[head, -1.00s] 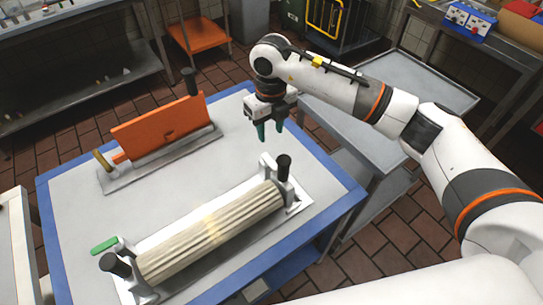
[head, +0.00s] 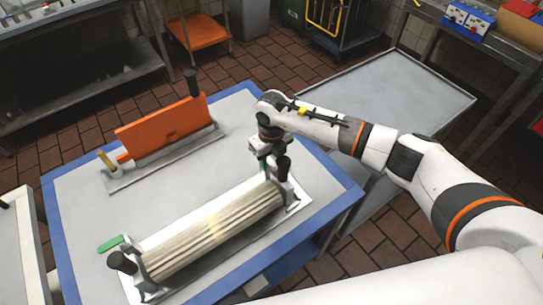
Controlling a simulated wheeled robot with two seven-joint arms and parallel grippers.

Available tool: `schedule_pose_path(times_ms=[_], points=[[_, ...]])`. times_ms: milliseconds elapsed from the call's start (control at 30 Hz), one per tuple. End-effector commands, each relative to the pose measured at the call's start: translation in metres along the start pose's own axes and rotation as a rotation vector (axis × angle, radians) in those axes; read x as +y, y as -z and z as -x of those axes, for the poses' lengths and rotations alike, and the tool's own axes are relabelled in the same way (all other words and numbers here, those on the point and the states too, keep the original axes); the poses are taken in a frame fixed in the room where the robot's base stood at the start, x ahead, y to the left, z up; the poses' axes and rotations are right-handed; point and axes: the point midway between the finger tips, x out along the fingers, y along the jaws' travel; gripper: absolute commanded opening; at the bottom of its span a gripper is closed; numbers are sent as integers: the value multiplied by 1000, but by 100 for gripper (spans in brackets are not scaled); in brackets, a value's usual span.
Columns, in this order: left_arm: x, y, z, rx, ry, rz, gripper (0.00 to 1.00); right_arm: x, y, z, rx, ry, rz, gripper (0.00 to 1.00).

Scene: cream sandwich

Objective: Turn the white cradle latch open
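A ribbed cream roller (head: 212,233) lies in a metal cradle (head: 190,280) on the blue-edged table. The cradle has an upright bracket with a black knob at each end, the right knob (head: 284,168) and the left knob (head: 121,262). The white latch, at the right bracket, is now mostly hidden by my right gripper. My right gripper (head: 264,164) points down at the latch, just behind the right black knob. Its fingertips are partly covered, so I cannot tell whether they touch or grip the latch. My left gripper is out of view.
A green handle (head: 110,243) is at the cradle's left end. An orange guard (head: 160,127) on a metal base stands at the back of the table (head: 90,210). A grey side table (head: 400,90) is at the right. The tabletop between guard and roller is clear.

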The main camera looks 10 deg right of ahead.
Motion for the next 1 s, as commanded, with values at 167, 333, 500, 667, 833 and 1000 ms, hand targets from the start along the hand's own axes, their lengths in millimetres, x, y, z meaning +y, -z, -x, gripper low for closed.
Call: schedule_pose_path(times_ms=[167,333,500,667,833,1000], points=[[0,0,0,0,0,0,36,0,0,0,0,0,0,33],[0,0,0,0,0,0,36,0,0,0,0,0,0,6],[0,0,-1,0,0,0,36,0,0,0,0,0,2,0],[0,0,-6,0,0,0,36,1,0,-1,0,0,27,0],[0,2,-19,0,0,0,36,4,1,-3,2,-1,101,0],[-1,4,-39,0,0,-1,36,7,2,-5,3,-2,227,0]])
